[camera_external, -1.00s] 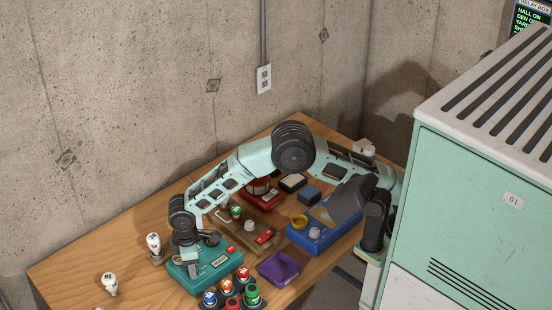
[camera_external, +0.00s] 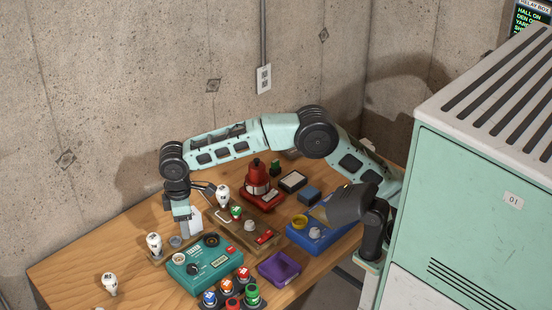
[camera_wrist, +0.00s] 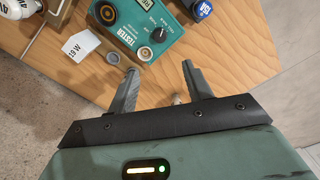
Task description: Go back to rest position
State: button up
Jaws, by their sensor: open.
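My gripper (camera_external: 184,222) is raised over the left part of the wooden table, behind and left of the teal tester box (camera_external: 205,265). In the wrist view my gripper (camera_wrist: 161,85) has its two fingers spread apart with nothing held between them. The tester box (camera_wrist: 150,28) lies beyond the fingertips there, apart from them as far as I can see. A white tag reading 19 W (camera_wrist: 81,46) lies by the tester's brown edge. My arm arches over the table.
White bulbs stand at the left (camera_external: 154,245) and front left (camera_external: 109,283). A red device (camera_external: 257,180), a blue box (camera_external: 320,237), a purple tray (camera_external: 279,269) and several coloured caps crowd the table. A mint cabinet (camera_external: 480,200) stands right. The table's far left is clear.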

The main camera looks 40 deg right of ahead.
jog(key=shift+r, duration=0.1)
jog(key=s+d+f+m, duration=0.2)
jog(key=s+d, duration=1)
jog(key=d, duration=0.2)
jog(key=s+d+f+m, duration=0.2)
jog(key=s+d+f, duration=0.1)
jog(key=s+d, duration=0.9)
jog(key=shift+d+f+y, duration=0.3)
jog(key=shift+d+f, duration=0.05)
jog(key=shift+d, duration=0.7)
